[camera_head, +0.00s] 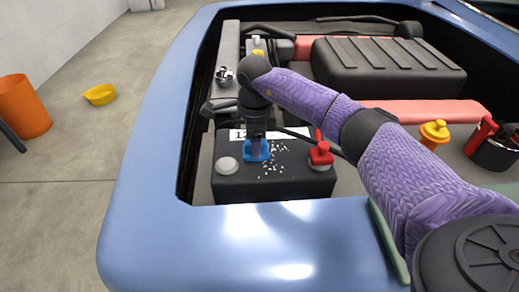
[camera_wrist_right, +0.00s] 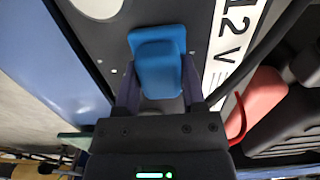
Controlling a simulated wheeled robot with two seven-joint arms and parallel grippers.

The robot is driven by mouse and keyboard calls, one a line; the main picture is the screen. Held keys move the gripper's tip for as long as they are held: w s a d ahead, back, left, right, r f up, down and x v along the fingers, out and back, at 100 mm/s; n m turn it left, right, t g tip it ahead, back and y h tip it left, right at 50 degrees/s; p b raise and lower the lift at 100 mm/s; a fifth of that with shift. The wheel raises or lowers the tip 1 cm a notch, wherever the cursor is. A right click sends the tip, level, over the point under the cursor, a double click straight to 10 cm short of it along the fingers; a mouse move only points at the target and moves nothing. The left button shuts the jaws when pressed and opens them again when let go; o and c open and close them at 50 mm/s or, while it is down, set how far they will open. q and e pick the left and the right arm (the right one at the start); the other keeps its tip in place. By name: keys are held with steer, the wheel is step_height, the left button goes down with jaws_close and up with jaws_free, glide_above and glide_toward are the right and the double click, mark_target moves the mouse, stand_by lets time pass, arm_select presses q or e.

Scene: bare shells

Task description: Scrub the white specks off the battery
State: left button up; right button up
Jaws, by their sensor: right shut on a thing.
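The black battery (camera_head: 230,188) sits in the front corner of the open engine bay, with a white label strip on top. White specks (camera_head: 274,166) are scattered on its top, right of my right gripper. A few specks also show in the right wrist view (camera_wrist_right: 114,71). My right gripper (camera_head: 257,142) points down over the battery, shut on a blue block-like scrubber (camera_head: 256,151). The scrubber fills the jaws in the right wrist view (camera_wrist_right: 158,62). It is at the battery top; contact cannot be told. My left gripper is not in view.
A round pale terminal (camera_head: 227,166) and a red terminal clamp (camera_head: 320,154) rise from the battery's top. The blue car body (camera_head: 240,245) edges the bay. A black engine cover (camera_head: 385,72) and yellow cap (camera_head: 434,132) lie beyond. An orange bin (camera_head: 24,108) stands on the floor.

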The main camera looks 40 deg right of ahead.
mark_target(288, 153)
steer(key=shift+w+d+f, duration=0.1)
steer(key=shift+w+d, duration=0.05)
steer(key=shift+w, duration=0.05)
steer(key=shift+s+d, duration=0.1)
steer(key=shift+d, duration=0.1)
steer(key=shift+s+d+p, duration=0.45)
steer(key=shift+s+d, duration=0.15)
steer(key=shift+d, duration=0.3)
steer(key=shift+s+d+f+p, duration=0.1)
steer(key=shift+s+d, duration=0.3)
steer(key=shift+d, duration=0.2)
steer(key=shift+s+d+r+p, duration=0.15)
steer(key=shift+s+d, duration=0.25)
steer(key=shift+d, duration=0.2)
steer(key=shift+s+d+f+p, duration=0.15)
steer(key=shift+s+d, duration=0.25)
steer(key=shift+d, duration=0.2)
steer(key=shift+s+d+f, duration=0.1)
steer(key=shift+s+d, duration=0.05)
steer(key=shift+d, duration=0.1)
jaws_close()
step_height(288, 153, up, 6)
steer(key=p, duration=0.4)
steer(key=shift+d+p, duration=0.1)
steer(key=shift+p, duration=0.3)
